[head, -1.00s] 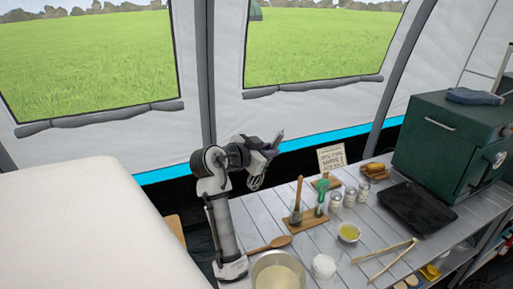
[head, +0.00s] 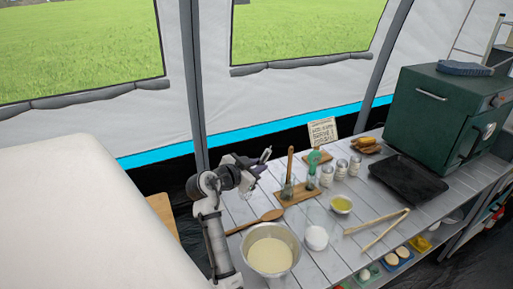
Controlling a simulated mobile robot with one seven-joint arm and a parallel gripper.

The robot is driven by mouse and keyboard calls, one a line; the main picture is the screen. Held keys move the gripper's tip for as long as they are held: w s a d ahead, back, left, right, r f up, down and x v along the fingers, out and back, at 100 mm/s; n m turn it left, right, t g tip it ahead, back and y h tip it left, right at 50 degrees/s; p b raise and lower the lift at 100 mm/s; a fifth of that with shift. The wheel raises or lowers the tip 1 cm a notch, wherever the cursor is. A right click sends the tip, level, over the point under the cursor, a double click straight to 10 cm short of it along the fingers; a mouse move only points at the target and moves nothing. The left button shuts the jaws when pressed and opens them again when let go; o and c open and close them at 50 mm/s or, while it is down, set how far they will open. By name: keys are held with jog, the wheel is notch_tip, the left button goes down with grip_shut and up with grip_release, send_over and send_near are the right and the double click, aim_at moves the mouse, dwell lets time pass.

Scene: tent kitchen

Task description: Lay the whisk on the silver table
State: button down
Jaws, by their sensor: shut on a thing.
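My gripper (head: 252,168) is shut on the whisk, above the far-left part of the silver table (head: 322,262). The whisk's metal handle end (head: 266,154) sticks up to the right of the jaws, and its wire end hangs below them. The whisk is tilted. The jaws cover its middle. The table is a long grey slatted surface.
A bowl of batter (head: 269,252), a wooden spoon (head: 258,219) and a board with brushes (head: 297,195) lie nearest.

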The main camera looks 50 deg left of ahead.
jog(key=shift+f+b, duration=0.65)
jog(key=shift+f, duration=1.35)
